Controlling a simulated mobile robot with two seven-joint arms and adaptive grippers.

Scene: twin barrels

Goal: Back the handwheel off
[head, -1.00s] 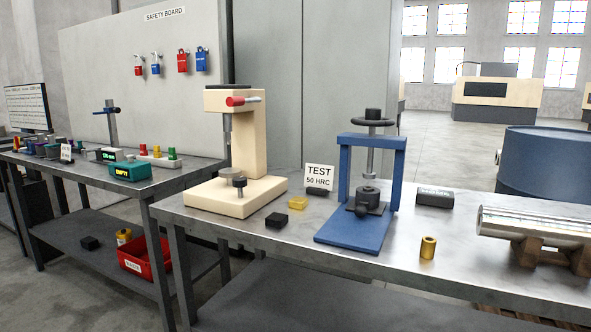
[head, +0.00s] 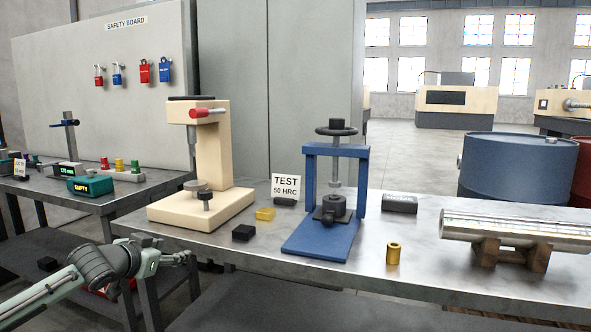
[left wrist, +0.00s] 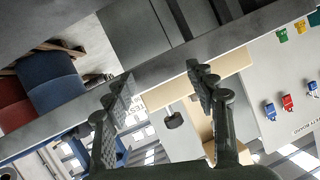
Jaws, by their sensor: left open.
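The blue press frame (head: 320,240) stands on the metal bench with a black handwheel (head: 336,128) on top of its vertical screw. The screw runs down to a black clamp block (head: 334,208) on the blue base. Left of it stands a cream tester (head: 214,150) with a red-tipped lever and a small black knob (head: 206,199) near its base. My left gripper (head: 184,260) is in front of the bench's left end, low and well away from the handwheel. In the left wrist view its two fingers (left wrist: 152,88) are apart with nothing between them. My right gripper is out of view.
The bench (head: 420,265) also holds a black block (head: 243,232), a yellow block (head: 265,214), a brass cylinder (head: 393,253) and a steel bar (head: 515,230) on wooden supports. A TEST card (head: 286,187) stands behind. A blue barrel (head: 518,168) is beyond the bench.

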